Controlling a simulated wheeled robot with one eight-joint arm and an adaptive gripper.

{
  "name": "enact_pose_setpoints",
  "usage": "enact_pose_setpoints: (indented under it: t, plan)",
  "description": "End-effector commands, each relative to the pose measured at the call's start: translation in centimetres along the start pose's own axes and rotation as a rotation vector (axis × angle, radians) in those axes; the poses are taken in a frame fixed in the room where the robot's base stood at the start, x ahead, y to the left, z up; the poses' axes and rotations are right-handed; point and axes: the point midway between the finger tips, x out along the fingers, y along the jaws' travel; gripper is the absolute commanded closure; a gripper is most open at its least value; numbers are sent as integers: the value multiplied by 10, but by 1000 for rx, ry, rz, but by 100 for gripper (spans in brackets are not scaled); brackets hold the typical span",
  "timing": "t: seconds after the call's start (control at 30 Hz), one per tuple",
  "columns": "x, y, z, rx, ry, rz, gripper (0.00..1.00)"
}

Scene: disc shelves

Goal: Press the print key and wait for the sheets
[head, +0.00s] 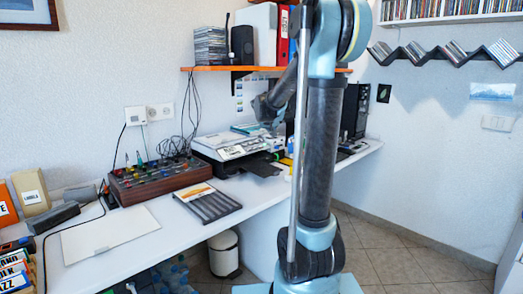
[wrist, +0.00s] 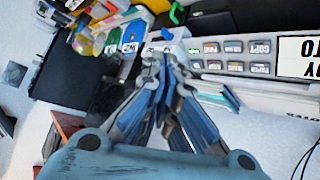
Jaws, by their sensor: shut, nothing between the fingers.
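The printer (head: 228,150) stands on the white desk, with a pale top and dark body. Its dark tray (head: 262,168) sticks out at the front, and I can make out no printed sheet on it. In the wrist view its grey control panel (wrist: 252,67) shows upside down, with rows of small labelled keys, one reading COPY (wrist: 262,47). My gripper (wrist: 165,55) is shut and empty, its fingertips at the end of the panel. I cannot tell whether they touch a key; the fingers cover that spot. I cannot pick out the print key.
A mixer box (head: 160,181) with coloured knobs and cables stands left of the printer. A dark slotted rack (head: 210,203) and a pale flat panel (head: 110,234) lie on the desk. An orange shelf (head: 215,69) hangs above. A dark computer tower (head: 354,110) stands right.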

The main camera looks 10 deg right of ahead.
Motion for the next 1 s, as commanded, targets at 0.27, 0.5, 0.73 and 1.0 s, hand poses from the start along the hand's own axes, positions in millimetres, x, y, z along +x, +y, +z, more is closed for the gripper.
enact_pose_setpoints:
  t: [0.27, 0.5, 0.73, 1.0]
  plan:
    - [40, -28, -46, 8, 91, -4, 100]
    - [45, -32, -52, 11, 105, -7, 100]
    - [45, -32, -52, 10, 105, -7, 100]
    - [57, -41, -45, 9, 104, -7, 100]
